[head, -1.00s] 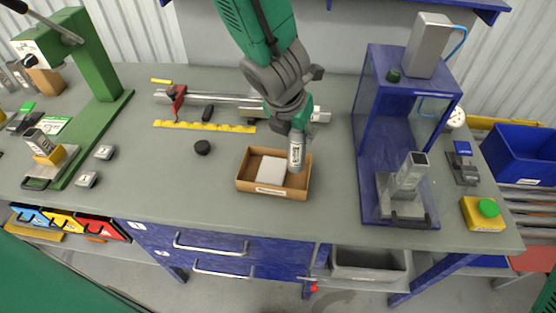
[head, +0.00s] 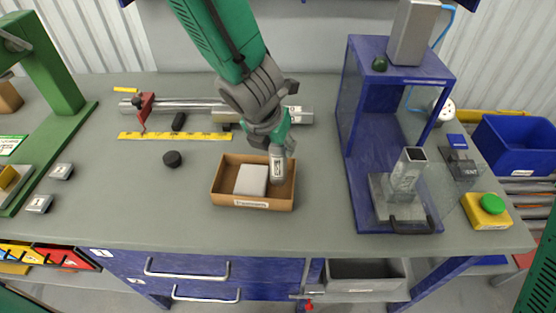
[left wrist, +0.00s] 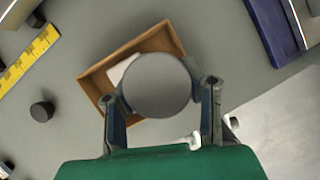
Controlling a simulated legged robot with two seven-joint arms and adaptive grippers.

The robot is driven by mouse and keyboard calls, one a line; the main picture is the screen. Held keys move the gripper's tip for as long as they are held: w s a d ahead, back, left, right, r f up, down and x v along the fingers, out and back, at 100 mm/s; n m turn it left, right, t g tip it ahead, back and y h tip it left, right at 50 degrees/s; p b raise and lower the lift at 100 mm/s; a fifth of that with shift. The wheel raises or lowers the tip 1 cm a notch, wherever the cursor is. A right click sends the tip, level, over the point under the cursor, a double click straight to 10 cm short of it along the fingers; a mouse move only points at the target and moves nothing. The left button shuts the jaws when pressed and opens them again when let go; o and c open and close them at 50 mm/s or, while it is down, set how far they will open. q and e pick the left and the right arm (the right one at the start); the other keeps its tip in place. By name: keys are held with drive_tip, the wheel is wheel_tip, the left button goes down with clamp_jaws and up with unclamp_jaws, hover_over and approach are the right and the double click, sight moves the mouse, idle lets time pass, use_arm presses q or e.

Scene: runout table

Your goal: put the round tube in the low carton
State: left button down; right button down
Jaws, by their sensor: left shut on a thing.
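The round tube (head: 277,167) is a short grey metal cylinder with a printed label. My left gripper (head: 276,148) is shut on its upper part and holds it upright. In the left wrist view the tube's round end (left wrist: 157,86) sits between the two fingers (left wrist: 162,100). The low carton (head: 232,201) is a shallow open brown box with a label on its front. The tube's lower end is over or inside the carton's right part; I cannot tell whether it touches the floor. A pale block (head: 251,180) lies in the carton left of the tube. My right gripper is not in view.
A yellow ruler (head: 175,136) and a black puck (head: 172,159) lie left of the carton. A metal bar with a red clamp (head: 145,105) is behind. A blue press frame (head: 352,180) stands to the right. The table in front of the carton is clear.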

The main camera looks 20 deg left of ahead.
use_arm(q)
drive_tip(key=f, duration=0.1)
drive_tip(key=b, duration=0.1)
drive_tip(key=f, duration=0.1)
drive_tip(key=shift+s+a+f+b, duration=0.2)
drive_tip(key=shift+s+f+b, duration=0.05)
drive_tip(key=shift+f+b, duration=0.05)
drive_tip(key=shift+w+d+f, duration=0.1)
drive_tip(key=shift+d, duration=0.45)
drive_tip(key=c, duration=1)
unclamp_jaws()
drive_tip(key=shift+c, duration=0.2)
drive_tip(key=shift+a+r, duration=0.4)
drive_tip(key=shift+a, duration=0.05)
drive_tip(key=p+v, duration=0.2)
drive_tip(key=v, duration=0.1)
drive_tip(key=p+v, duration=0.1)
drive_tip(key=v, duration=0.3)
drive_tip(key=p+v, duration=0.2)
drive_tip(key=v, duration=0.1)
drive_tip(key=shift+d+r+p, duration=0.15)
drive_tip(key=shift+d+p, duration=0.2)
drive_tip(key=shift+d, duration=0.05)
drive_tip(key=shift+s+a+r+p, duration=0.3)
drive_tip(key=shift+s+r+p, duration=0.05)
drive_tip(key=shift+r, duration=0.25)
drive_tip(key=shift+d, duration=0.1)
